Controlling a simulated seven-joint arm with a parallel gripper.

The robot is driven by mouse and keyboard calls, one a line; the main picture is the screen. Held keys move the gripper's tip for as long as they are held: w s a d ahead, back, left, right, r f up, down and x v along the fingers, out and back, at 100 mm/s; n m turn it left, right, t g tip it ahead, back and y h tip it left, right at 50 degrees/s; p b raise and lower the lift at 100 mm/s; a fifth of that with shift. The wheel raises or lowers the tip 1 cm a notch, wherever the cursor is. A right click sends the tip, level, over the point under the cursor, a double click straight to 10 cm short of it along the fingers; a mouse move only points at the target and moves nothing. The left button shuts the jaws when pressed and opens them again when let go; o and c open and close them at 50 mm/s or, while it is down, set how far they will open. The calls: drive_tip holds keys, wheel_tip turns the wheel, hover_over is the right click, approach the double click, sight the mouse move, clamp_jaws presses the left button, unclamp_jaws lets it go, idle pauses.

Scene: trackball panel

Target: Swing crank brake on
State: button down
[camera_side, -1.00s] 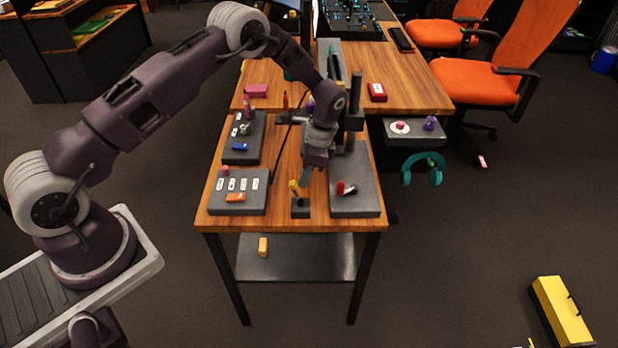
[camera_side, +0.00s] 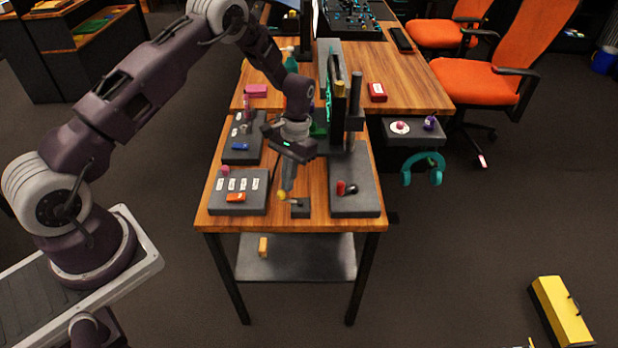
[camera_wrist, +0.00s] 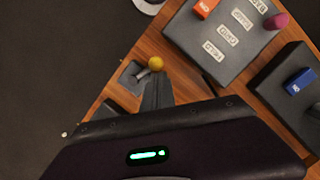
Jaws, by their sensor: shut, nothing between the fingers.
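A small lever with a yellow ball knob (camera_side: 281,195) stands on a dark block (camera_side: 300,208) at the table's front edge. I take it to be the crank brake; no label on it is readable. The lever leans well over to the left in the side view. The yellow knob (camera_wrist: 156,63) and its block (camera_wrist: 130,76) also show in the wrist view. My gripper (camera_side: 288,189) is shut and empty, its fingertips right at the knob. In the wrist view the closed fingers (camera_wrist: 155,92) are beside the lever; whether they touch is unclear.
A labelled panel with an orange switch (camera_side: 236,197) and pink knob (camera_side: 225,170) lies left. Behind it is a panel with a blue switch (camera_side: 240,146). A grey base with a red and black handle (camera_side: 346,188) and a post (camera_side: 355,100) stands right.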

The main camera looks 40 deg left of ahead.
drive_tip(key=shift+d, duration=0.1)
drive_tip(key=shift+w+d, duration=0.2)
drive_tip(key=shift+d, duration=0.5)
drive_tip(key=v, duration=0.7)
drive_tip(key=shift+r, duration=0.1)
